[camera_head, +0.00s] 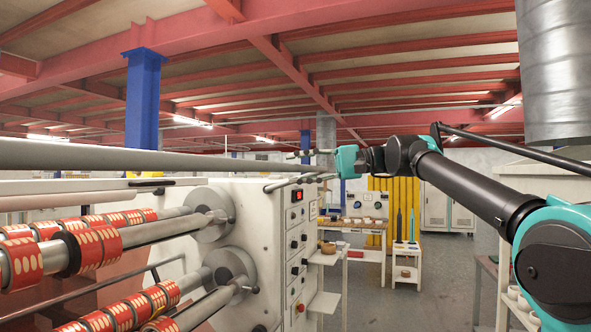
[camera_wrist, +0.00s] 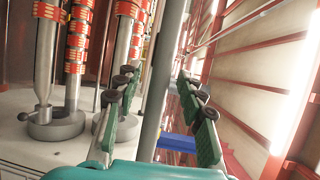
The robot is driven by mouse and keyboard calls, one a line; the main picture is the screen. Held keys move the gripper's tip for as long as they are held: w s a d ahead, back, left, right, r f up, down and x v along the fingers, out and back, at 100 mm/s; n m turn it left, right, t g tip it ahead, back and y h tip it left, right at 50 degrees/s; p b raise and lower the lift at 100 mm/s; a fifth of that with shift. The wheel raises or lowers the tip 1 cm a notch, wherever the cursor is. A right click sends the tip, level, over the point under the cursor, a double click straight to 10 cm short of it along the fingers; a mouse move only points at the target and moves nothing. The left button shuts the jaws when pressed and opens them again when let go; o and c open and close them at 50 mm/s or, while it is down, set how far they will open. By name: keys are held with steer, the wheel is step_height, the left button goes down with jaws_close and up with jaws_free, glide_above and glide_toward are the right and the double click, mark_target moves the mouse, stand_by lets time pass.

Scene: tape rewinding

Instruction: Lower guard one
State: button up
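A long grey guard bar (camera_head: 180,160) runs level above the rollers from the left edge of the head view. It also shows in the wrist view (camera_wrist: 166,75), running through the middle of the picture. My gripper (camera_head: 298,168) is at the bar's right-hand part, with one finger above it and one below. In the wrist view my gripper (camera_wrist: 163,100) is spread wide, with green pads on either side of the bar. Gaps show between the bar and both pads. Which guard is number one cannot be told for sure.
Rollers with red and orange tape rolls (camera_head: 98,248) lie below the bar. The white machine cabinet (camera_head: 263,240) with knobs and a red display stands below my gripper.

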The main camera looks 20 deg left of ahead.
steer(key=shift+s+a, duration=0.15)
steer(key=shift+a, duration=0.25)
jaws_close()
